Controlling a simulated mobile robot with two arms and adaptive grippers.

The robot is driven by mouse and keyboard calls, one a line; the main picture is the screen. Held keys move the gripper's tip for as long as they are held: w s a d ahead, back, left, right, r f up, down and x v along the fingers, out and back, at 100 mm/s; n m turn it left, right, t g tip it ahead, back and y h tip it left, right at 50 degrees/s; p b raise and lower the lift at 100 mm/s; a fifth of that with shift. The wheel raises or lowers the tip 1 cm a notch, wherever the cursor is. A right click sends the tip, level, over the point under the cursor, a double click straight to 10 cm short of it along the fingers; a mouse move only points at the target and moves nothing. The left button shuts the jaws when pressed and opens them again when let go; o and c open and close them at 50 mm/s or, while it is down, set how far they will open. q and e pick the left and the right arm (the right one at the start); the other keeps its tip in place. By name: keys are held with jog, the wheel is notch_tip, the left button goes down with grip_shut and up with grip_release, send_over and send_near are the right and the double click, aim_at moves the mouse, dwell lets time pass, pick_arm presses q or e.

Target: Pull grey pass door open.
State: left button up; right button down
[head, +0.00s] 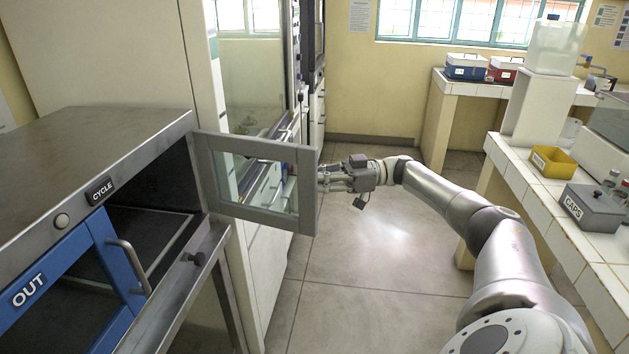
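The grey pass door (257,216) has a grey frame around a clear pane. It stands swung out from the right end of the steel pass box (100,150), well open, and the dark opening behind it shows. My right gripper (322,178) is at the door's free right edge, with its fingers pointing left toward the frame. The fingertips are close to or touching the edge; whether they grip a handle is hidden. My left gripper is not in view.
A tiled counter (535,195) at right holds a yellow bin (553,162) and a grey CAPS box (592,207). The floor (375,240) between is clear.

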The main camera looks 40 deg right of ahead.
jog(key=shift+f, duration=0.1)
jog(key=c, duration=1.5)
grip_release()
jog(key=shift+v, duration=3.75)
